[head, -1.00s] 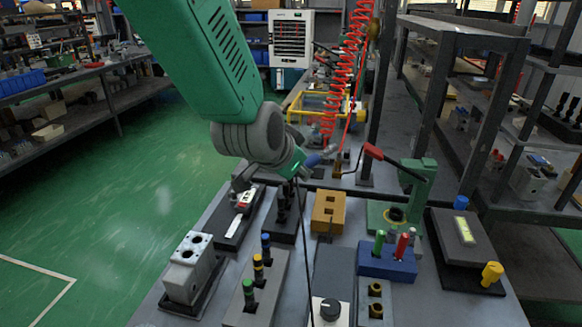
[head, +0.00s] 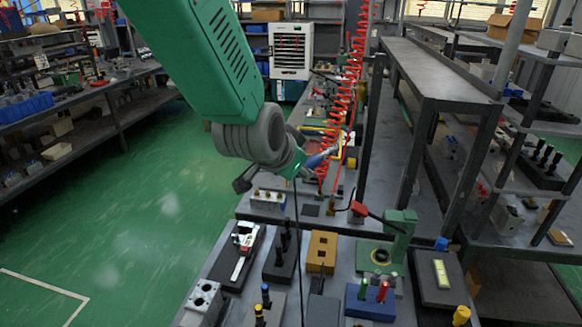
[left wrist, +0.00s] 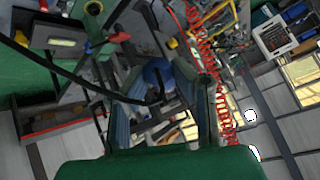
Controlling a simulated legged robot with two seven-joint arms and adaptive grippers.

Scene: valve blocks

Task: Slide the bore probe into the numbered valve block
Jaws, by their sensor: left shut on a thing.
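My left gripper (head: 312,164) hangs above the bench at the end of the green arm. It is shut on a blue-bodied piece, probably the bore probe (head: 322,157). The left wrist view shows its dark blue body (left wrist: 157,72) between the two fingers, with a black cable beside it. Its tip is not clear. A grey block with dark round holes, possibly the valve block (head: 203,298), stands at the bench's front left, apart from the gripper. A similar grey block (head: 268,200) lies below the gripper. I cannot read any numbers. My right gripper is not in view.
An orange block with square holes (head: 321,250), a blue block with coloured pegs (head: 371,301) and a green press with a red-knobbed lever (head: 400,235) crowd the bench. A red coiled hose (head: 337,110) hangs behind the gripper. Open green floor (head: 150,220) lies left.

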